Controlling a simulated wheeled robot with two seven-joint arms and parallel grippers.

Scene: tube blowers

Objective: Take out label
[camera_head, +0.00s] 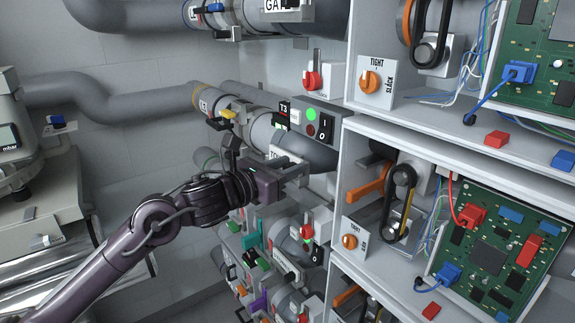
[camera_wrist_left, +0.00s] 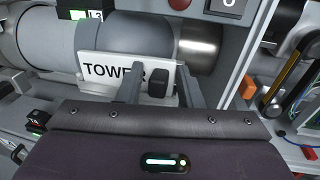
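A white label plate (camera_wrist_left: 98,70) with the black word TOWER, partly covered, stands in front of a grey pipe in the left wrist view. A black knob-like piece (camera_wrist_left: 158,82) sits at the plate's right part. My left gripper (camera_wrist_left: 162,82) has its two fingers apart, one on each side of this black piece, with small gaps seeming to show. Whether the fingers touch the plate is unclear. In the head view the left gripper (camera_head: 298,174) is just below a white plate (camera_head: 277,152) with partly hidden letters, on the pipe. My right gripper is not in view.
A control box (camera_head: 311,124) with red and green buttons and a switch is just above the gripper. A white shelf unit (camera_head: 352,180) with circuit boards and belts stands close on the right. Lower pipes with coloured valves (camera_head: 306,230) lie below. A scale-like machine (camera_head: 28,165) is at left.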

